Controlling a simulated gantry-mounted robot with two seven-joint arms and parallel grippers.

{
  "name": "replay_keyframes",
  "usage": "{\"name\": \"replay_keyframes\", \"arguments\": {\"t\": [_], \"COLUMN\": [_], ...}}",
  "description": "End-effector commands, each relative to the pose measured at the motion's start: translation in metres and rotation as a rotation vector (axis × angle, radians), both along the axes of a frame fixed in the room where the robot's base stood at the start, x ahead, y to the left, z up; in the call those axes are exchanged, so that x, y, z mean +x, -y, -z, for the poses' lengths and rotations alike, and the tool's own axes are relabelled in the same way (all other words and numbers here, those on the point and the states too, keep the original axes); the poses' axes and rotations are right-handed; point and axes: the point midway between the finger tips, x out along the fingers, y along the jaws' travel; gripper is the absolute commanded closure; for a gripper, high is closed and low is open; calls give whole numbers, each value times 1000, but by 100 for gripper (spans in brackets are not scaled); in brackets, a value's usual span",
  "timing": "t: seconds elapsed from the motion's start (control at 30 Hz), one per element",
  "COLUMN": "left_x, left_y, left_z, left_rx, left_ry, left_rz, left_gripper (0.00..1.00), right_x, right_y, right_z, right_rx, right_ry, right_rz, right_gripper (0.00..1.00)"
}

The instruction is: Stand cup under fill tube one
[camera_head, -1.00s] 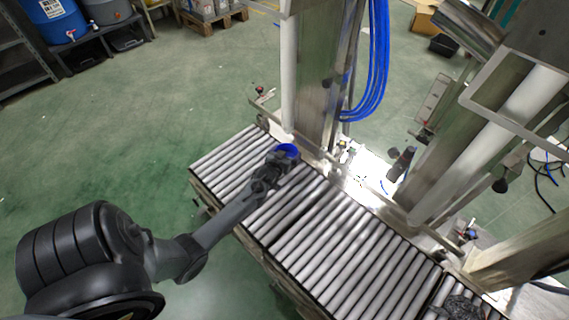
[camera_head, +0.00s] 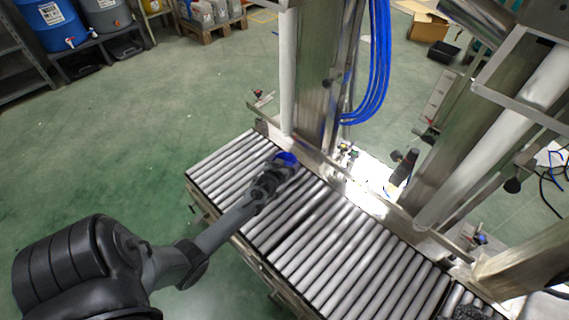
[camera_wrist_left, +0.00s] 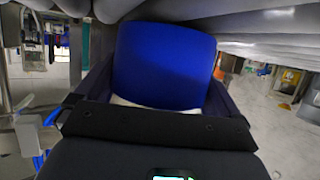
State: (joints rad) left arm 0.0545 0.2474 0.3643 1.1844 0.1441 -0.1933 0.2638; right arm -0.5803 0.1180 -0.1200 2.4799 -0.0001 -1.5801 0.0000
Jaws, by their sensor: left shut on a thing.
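A blue cup (camera_head: 287,158) is at the far part of the roller conveyor, near the base of the steel column. My left gripper (camera_head: 276,168) is shut on it, and its fingers hide part of the cup. In the left wrist view the blue cup (camera_wrist_left: 165,65) fills the middle, between the dark fingers (camera_wrist_left: 160,100) on either side. I cannot tell whether the cup touches the rollers. I cannot make out a fill tube's outlet above it.
The roller conveyor (camera_head: 335,245) runs from upper left to lower right, with bare rollers right of my gripper. The steel column (camera_head: 313,75) with blue hoses (camera_head: 378,65) stands just behind the cup. More machine frames stand at right. Green floor (camera_head: 150,150) lies open at left.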

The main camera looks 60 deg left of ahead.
Motion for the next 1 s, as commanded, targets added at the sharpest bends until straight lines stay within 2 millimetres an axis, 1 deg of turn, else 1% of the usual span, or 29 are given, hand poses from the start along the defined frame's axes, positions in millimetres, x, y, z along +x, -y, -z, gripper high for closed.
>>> {"name": "replay_keyframes", "arguments": {"t": [0.13,0.17,0.43,0.57,0.67,1.0], "left_x": [0,0,0,-4,-13,-59], "left_y": [0,0,0,3,10,44], "left_z": [5,4,2,-4,-10,-35], "left_rx": [-1,0,-1,-1,-1,-1], "left_ry": [-1,0,-1,-1,-1,-1], "left_rz": [0,0,0,1,1,1], "left_gripper": [34,0,0,0,0,0], "right_x": [0,0,0,0,0,0], "right_y": [0,0,1,1,1,1], "right_z": [3,2,1,-6,-16,-54], "right_rx": [0,0,-2,-4,-4,-4], "right_ry": [0,0,0,0,0,1], "right_rz": [0,0,-1,-3,-3,-3], "right_gripper": [34,34,34,34,34,34]}}
